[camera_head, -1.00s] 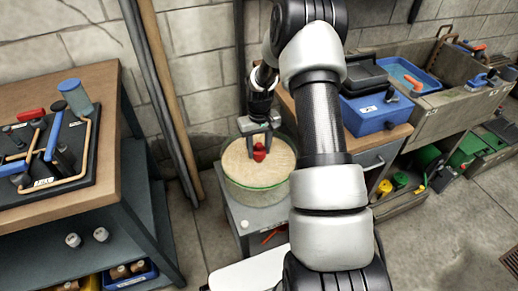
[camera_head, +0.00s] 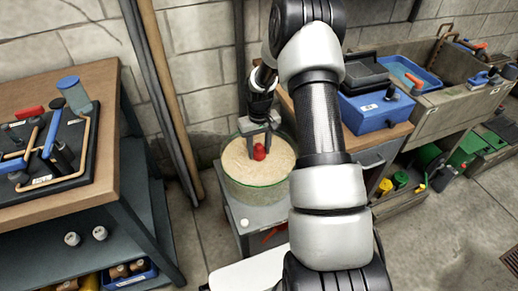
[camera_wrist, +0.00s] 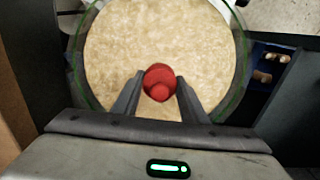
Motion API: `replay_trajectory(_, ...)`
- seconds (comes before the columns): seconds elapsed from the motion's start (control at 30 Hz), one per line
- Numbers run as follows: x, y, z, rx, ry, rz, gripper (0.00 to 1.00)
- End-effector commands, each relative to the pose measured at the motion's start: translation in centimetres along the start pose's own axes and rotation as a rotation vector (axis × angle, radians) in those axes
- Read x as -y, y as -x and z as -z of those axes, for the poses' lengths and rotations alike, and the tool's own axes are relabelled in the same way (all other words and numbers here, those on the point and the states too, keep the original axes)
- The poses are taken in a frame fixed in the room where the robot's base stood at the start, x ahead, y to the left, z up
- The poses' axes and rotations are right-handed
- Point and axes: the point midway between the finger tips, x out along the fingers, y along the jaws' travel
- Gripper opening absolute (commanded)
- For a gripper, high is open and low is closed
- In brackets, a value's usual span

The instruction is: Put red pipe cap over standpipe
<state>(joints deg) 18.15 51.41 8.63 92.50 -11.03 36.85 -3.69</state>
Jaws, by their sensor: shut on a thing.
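The red pipe cap (camera_head: 259,152) is between the fingertips of my gripper (camera_head: 258,146). In the wrist view the red cap (camera_wrist: 159,83) sits between the two dark fingers of my gripper (camera_wrist: 160,90), which are shut on it. The cap is over a round clear tub (camera_head: 232,187) with a green rim line and a pale sandy surface. The tub also shows in the wrist view (camera_wrist: 100,50). I cannot tell how high the cap is above that surface. I cannot make out a standpipe; the cap and fingers may hide it.
The tub stands on a grey stand (camera_head: 256,217). A workbench (camera_head: 75,205) with pipework is on the left. A blue toolbox (camera_head: 376,110) stands on a cabinet at the right, beside a grey sink (camera_head: 440,115). Tall poles (camera_head: 165,90) lean on the wall behind.

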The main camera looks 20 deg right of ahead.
Motion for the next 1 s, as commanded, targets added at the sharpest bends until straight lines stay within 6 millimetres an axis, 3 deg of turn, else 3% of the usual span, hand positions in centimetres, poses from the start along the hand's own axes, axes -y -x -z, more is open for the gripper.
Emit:
replay_trajectory(0.07, 0.0, -0.2, 0.0, 0.000, 0.000, 0.000, 0.18)
replay_trajectory(0.1, 0.0, -0.2, 0.0, 0.000, 0.000, 0.000, 0.42)
replay_trajectory(0.13, 0.0, -0.2, 0.0, 0.000, 0.000, 0.000, 0.47)
replay_trajectory(0.47, 0.0, 0.0, 0.0, 0.000, 0.000, 0.000, 0.47)
replay_trajectory(1.0, 0.0, 4.1, 0.0, 0.000, 0.000, 0.000, 0.47)
